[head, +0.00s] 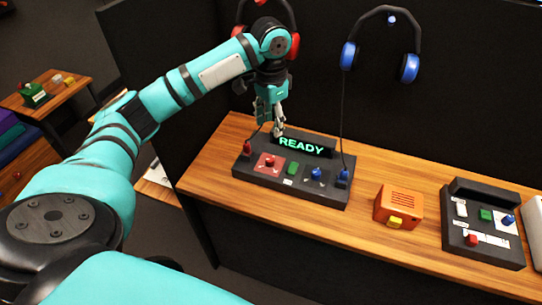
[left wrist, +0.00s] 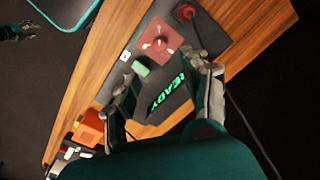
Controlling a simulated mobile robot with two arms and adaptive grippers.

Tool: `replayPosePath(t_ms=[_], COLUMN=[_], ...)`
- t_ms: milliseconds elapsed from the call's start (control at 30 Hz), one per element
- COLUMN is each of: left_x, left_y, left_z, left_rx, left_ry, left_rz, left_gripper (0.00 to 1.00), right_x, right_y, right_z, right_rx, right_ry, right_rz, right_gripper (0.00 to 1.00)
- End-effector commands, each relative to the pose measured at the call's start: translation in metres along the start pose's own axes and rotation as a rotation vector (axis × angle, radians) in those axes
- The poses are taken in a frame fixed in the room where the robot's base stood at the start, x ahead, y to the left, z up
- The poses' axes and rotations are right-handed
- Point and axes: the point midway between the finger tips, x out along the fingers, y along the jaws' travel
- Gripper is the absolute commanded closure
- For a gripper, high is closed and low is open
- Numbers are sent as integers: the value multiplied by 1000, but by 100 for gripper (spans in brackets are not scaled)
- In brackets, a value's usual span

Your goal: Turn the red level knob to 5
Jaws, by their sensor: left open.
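The red level knob (head: 269,162) stands on a red square plate on the dark panel (head: 240,170). The knob also shows in the left wrist view (left wrist: 159,42), with white marks around it; I cannot read its setting. My left gripper (head: 278,132) is open above the back of the panel, by the green READY display (head: 301,146). In the left wrist view its two fingers (left wrist: 165,80) are spread apart and empty, with the knob beyond them. The gripper does not touch the knob. My right gripper is not identifiable in these frames.
Beside the knob are a green button (head: 292,168) and a blue knob (head: 316,173). Red and blue headphones (head: 409,68) hang behind, with cables down to the panel. An orange box (head: 398,206) and another dark panel (head: 485,250) stand to the right on the wooden table.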

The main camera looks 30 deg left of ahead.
Motion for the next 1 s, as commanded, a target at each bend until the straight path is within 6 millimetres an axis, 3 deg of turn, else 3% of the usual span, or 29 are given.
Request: replayPosePath(t_ms=[500, 700, 1000], left_x=[109, 130, 135], left_y=[0, 0, 0], left_z=[1, 0, 0], left_rx=[0, 1, 2], left_ry=[-3, -1, 1], left_rz=[-1, 0, -1], left_gripper=[53, 53, 53], right_x=[-7, -8, -8], right_y=[0, 0, 0], right_z=[-1, -1, -1], right_rx=[0, -1, -1], right_ry=[0, 0, 0], right_rz=[0, 0, -1], right_gripper=[53, 53, 53])
